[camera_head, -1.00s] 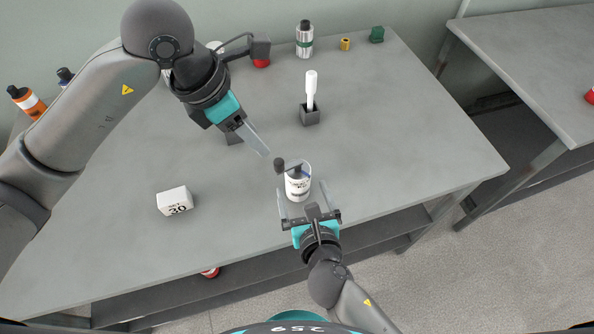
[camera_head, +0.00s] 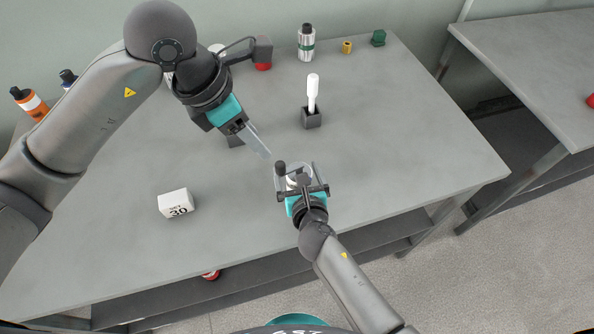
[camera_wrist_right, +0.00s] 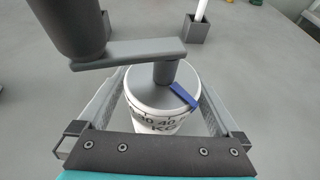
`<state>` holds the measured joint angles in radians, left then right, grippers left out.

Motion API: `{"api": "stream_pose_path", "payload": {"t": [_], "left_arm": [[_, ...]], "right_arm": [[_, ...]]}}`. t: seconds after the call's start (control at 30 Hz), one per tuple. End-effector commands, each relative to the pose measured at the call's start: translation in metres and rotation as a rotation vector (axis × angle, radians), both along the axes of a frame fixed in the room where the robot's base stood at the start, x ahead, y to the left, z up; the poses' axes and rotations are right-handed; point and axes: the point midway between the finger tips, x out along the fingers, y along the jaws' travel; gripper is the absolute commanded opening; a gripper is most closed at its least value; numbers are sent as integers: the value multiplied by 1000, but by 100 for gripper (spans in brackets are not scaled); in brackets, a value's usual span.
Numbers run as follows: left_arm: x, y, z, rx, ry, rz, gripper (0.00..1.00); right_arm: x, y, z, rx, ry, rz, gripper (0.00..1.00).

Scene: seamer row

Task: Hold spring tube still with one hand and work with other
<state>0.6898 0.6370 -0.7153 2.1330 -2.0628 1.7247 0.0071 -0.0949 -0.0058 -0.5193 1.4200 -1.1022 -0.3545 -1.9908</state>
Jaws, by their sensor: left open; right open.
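The spring tube (camera_head: 299,180) is a white printed cylinder standing upright near the front middle of the table. In the right wrist view the tube (camera_wrist_right: 152,122) carries a grey crank arm (camera_wrist_right: 130,52) with a dark knob and a blue pointer (camera_wrist_right: 183,95) on top. My right gripper (camera_head: 298,170) is open, with one finger on each side of the tube; I cannot tell whether they touch it. It hides much of the tube in the head view. My left gripper (camera_head: 262,150) is open and empty, above the table just up and left of the crank knob.
A white box (camera_head: 175,203) marked 30 lies to the left. A white-handled tool (camera_head: 313,88) stands in a dark holder (camera_head: 311,120) behind the tube. A silver bottle (camera_head: 306,45), brass piece (camera_head: 347,47) and green block (camera_head: 378,38) stand at the back. The table's right side is clear.

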Motion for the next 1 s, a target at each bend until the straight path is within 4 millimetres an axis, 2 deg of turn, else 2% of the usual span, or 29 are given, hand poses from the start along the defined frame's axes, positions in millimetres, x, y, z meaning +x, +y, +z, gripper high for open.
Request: {"api": "stream_pose_path", "payload": {"t": [0.07, 0.9, 0.97, 1.0], "left_arm": [[0, 0, 0, 0, 0, 0, 50], [0, 0, 0, 0, 0, 0, 50], [0, 0, 0, 0, 0, 1, 57], [0, 0, 0, 0, 3, 5, 57]], "right_arm": [[0, 0, 0, 0, 0, 0, 99], [0, 0, 0, 0, 0, 0, 6], [0, 0, 0, 0, 0, 0, 5], [0, 0, 0, 0, 0, 0, 5]]}}
